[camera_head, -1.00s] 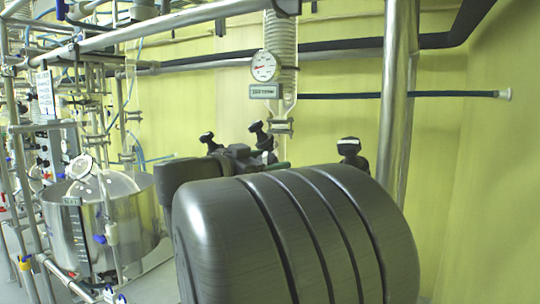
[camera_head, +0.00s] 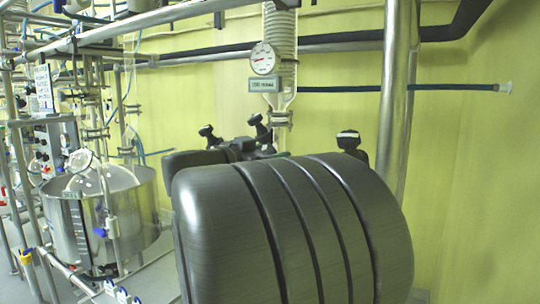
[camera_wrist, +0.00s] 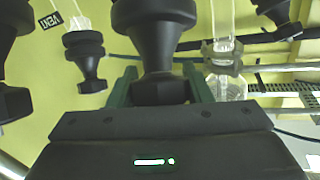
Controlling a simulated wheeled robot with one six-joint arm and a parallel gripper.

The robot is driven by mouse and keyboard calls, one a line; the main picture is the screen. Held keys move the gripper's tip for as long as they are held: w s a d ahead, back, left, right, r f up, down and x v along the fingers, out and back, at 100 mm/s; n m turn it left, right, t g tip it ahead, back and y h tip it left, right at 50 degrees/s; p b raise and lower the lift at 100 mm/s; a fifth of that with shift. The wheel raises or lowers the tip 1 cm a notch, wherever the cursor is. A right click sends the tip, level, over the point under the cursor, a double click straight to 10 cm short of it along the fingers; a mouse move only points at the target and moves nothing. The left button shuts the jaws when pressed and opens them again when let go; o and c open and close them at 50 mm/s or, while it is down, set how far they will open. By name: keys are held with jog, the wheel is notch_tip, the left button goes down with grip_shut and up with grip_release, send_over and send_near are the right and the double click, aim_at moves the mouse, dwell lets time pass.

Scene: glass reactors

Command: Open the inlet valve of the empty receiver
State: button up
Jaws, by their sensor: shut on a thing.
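In the wrist view, my gripper (camera_wrist: 160,88) has its green fingers on either side of a black valve knob (camera_wrist: 155,35) and is shut on it. In the head view, the gripper is hidden behind my large dark arm link. Several black valve knobs stick up behind that link: a left one (camera_head: 210,134), a middle one (camera_head: 260,126) and a right one (camera_head: 349,141). I cannot tell which of these is held. The receiver's glass and its contents are hidden in the head view.
A second black knob (camera_wrist: 88,65) hangs left of the held one, near a small VENT tag (camera_wrist: 50,20). A clamped glass piece (camera_wrist: 225,70) is close on the right. A round gauge (camera_head: 263,58) hangs on a glass column. A steel vessel (camera_head: 125,225) stands at left.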

jog(key=shift+f+t+b, duration=0.25)
jog(key=shift+t+b, duration=0.05)
jog(key=shift+b, duration=0.5)
jog(key=n+t+y+b, duration=0.1)
jog(key=b, duration=0.1)
jog(key=shift+f+n+b, duration=0.1)
jog(key=shift+n+b, duration=0.2)
jog(key=n+t+y+b, duration=0.2)
jog(key=n+b, duration=0.1)
jog(key=b, duration=0.2)
jog(key=shift+w+a+y, duration=0.1)
jog(key=shift+a+y, duration=0.05)
jog(key=shift+y, duration=0.15)
jog(key=n+t+y+b, duration=0.1)
jog(key=n+y+b, duration=0.1)
jog(key=shift+r+n, duration=0.2)
jog(key=shift+n, duration=0.2)
jog(key=shift+w+a+r+n+t+y+b, duration=0.15)
jog(key=shift+n+t+y+b, duration=0.1)
jog(key=shift+n+y, duration=0.5)
jog(key=shift+s+a+n+t+y+b, duration=0.15)
jog(key=shift+n+y+b, duration=0.1)
jog(key=shift+n+y, duration=0.5)
jog(key=shift+w+y, duration=0.15)
jog(key=shift+y, duration=0.25)
jog(key=o, duration=1)
